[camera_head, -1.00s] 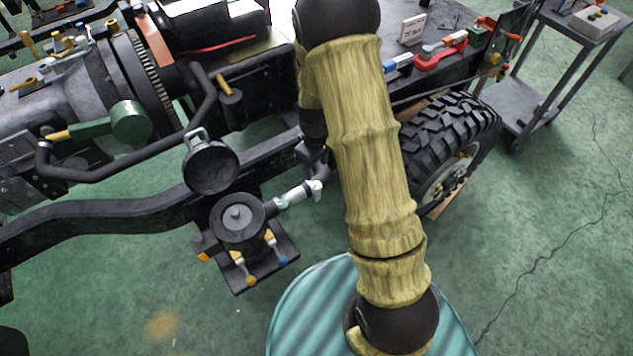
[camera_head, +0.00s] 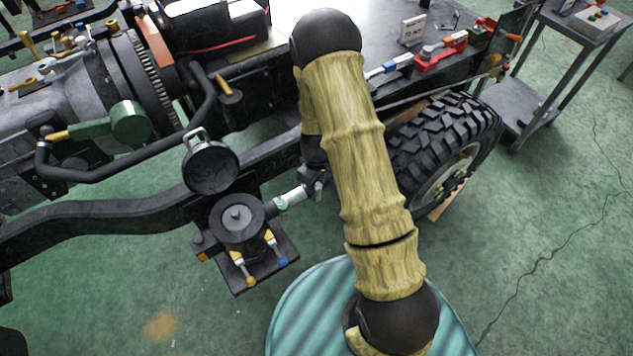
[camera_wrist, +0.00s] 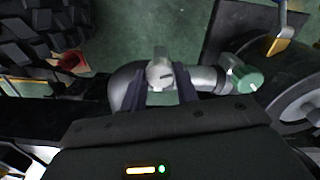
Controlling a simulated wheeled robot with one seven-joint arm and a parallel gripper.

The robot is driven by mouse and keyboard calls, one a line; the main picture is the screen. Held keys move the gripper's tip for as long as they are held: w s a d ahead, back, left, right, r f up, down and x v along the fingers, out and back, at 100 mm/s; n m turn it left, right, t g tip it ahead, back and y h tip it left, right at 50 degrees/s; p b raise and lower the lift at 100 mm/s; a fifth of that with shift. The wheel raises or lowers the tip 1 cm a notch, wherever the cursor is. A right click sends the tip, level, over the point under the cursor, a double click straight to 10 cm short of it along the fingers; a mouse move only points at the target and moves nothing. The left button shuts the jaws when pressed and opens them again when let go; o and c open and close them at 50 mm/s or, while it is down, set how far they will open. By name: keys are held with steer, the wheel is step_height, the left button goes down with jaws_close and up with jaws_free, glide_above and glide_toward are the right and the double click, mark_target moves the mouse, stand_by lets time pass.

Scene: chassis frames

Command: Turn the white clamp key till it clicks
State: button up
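The white clamp key (camera_wrist: 160,72) is a pale, rounded piece on a grey pipe joint, in the middle of the wrist view. The dark fingers of my gripper (camera_wrist: 163,88) stand on either side of its near end. I cannot tell whether they press on it. In the head view my gripper (camera_head: 314,182) is at the right end of the short pale pipe (camera_head: 291,198), partly behind my arm, and hides the key there. The pipe runs left to a round black housing (camera_head: 237,218) with an open lid (camera_head: 210,166).
The black chassis rail (camera_head: 110,212) passes just behind the housing. A knobbly tyre (camera_head: 440,145) stands to the right of my arm. Yellow and blue-tipped fittings (camera_head: 270,241) stand at the housing's front. Green floor is clear in front.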

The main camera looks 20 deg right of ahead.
steer(key=c, duration=0.4)
steer(key=shift+m, duration=0.4)
steer(key=m+p, duration=0.1)
steer(key=m, duration=0.4)
steer(key=shift+r, duration=0.1)
steer(key=m+p, duration=0.1)
steer(key=m, duration=0.5)
stand_by(0.3)
steer(key=o, duration=1)
